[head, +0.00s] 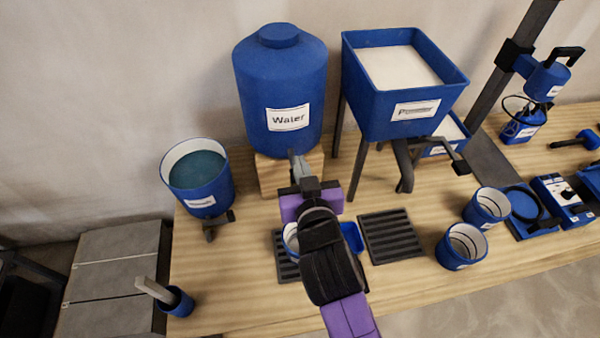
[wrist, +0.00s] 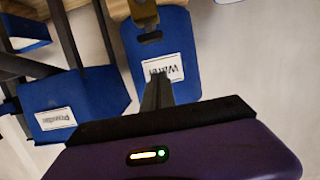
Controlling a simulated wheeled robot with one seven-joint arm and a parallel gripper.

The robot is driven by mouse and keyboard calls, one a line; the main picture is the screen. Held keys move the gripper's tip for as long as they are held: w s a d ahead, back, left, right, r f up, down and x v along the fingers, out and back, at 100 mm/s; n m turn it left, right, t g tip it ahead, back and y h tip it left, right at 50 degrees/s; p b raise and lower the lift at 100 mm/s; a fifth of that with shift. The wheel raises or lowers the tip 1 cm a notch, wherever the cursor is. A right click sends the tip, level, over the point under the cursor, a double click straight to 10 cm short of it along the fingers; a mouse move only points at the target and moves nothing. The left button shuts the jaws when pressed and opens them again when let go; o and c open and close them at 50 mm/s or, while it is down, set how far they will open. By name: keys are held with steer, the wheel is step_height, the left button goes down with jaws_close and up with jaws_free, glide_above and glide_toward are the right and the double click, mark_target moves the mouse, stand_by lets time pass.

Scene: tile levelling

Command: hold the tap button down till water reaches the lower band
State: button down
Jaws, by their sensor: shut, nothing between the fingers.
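The blue tank labelled Water (head: 280,85) stands on a wooden block at the back. My gripper (head: 297,160) is shut and empty, its fingertips at the tank's lower front. A white-lined cup (head: 290,239) sits below, mostly hidden behind my arm. Its water level and bands do not show.
The Powder hopper (head: 418,108) on legs stands right of the tank. A blue bucket of teal liquid (head: 198,180) is at the left. An empty grate (head: 391,236) and two cups (head: 487,208), (head: 461,247) are at the right. A small cup with a tool (head: 177,301) stands front left.

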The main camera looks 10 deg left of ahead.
steer(key=shift+w+f, duration=0.15)
steer(key=shift+f, duration=0.9)
steer(key=shift+w+f, duration=0.1)
steer(key=shift+f, duration=0.95)
